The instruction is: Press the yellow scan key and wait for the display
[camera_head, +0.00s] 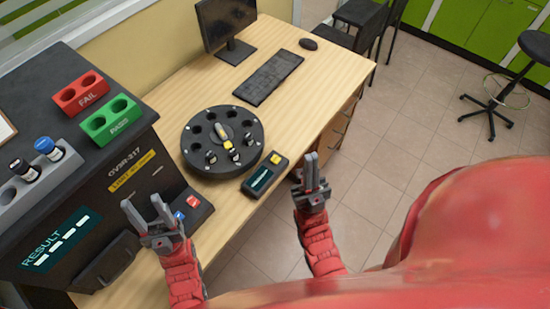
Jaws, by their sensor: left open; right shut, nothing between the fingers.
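A small dark scanner unit (265,174) lies on the wooden desk in front of the round black carousel. Its yellow key (276,158) is at the far end, and its teal display (261,180) is lit, with text too small to read. My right gripper (312,158) is shut and empty, to the right of the scanner by the desk's front edge, apart from the yellow key in the picture. My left gripper (147,207) is open and empty, in front of the black analyser (105,205), left of its blue and red buttons.
The carousel (195,165) holds a few small vials and a yellow part. A green PASS rack (110,120), a red FAIL rack (80,92) and a grey rack (40,185) with two capped vials stand on the analyser. A keyboard (268,77) and monitor (226,22) are behind.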

